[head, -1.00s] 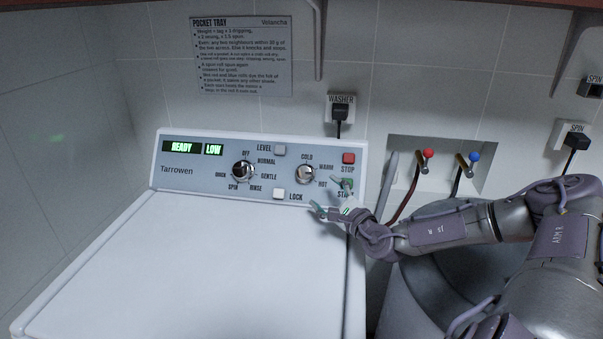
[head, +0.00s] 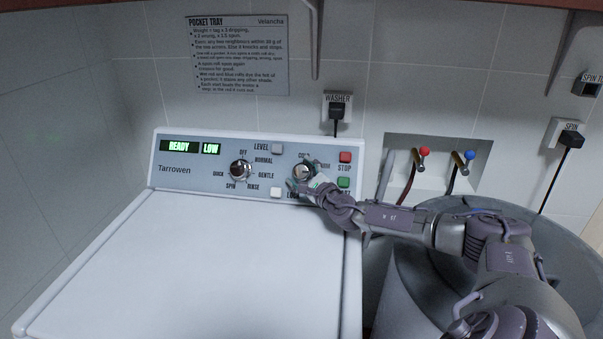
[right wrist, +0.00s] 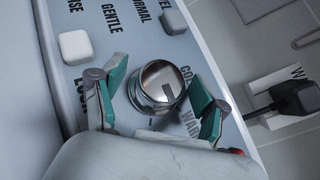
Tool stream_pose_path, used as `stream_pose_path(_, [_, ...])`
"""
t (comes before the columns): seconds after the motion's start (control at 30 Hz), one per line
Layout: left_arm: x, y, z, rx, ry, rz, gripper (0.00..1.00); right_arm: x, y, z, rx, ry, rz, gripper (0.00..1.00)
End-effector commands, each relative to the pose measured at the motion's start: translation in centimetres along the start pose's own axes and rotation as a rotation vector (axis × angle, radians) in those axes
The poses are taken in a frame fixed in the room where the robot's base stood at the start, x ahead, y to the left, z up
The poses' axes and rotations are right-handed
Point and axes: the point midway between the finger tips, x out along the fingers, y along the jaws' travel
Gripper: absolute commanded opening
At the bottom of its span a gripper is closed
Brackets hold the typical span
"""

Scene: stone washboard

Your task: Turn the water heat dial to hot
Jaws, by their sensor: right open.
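The water heat dial (head: 303,171) is a round chrome knob on the panel of the Tarrowen washer, right of the larger cycle dial (head: 241,171). Its COLD label partly shows; WARM and HOT are mostly covered by my gripper. In the right wrist view the dial (right wrist: 161,84) sits between the two green-padded fingers, with a dark pointer mark on its face. My right gripper (head: 303,186) is open, its fingers on either side of the dial; I cannot tell whether they touch it. My left gripper is not in view.
The panel also has a red STOP button (head: 345,157), a green button (head: 343,183), a white LOCK button (head: 276,192) and a grey LEVEL button (head: 277,148). Red (head: 424,152) and blue (head: 470,155) taps stand right. The washer lid (head: 190,265) is clear.

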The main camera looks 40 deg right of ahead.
Motion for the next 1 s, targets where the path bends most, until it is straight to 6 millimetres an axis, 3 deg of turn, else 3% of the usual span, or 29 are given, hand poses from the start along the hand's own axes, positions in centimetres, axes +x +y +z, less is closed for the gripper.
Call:
stream_pose_path(0.03, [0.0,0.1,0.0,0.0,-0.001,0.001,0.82,0.0,0.0,0.0,0.0,0.0,0.0,0.68])
stream_pose_path(0.37, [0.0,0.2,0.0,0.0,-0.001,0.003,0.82,0.0,0.0,0.0,0.0,0.0,0.0,0.13])
stream_pose_path(1.0, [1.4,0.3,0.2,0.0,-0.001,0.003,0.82,0.0,0.0,0.1,0.248,0.016,-0.317,0.13])
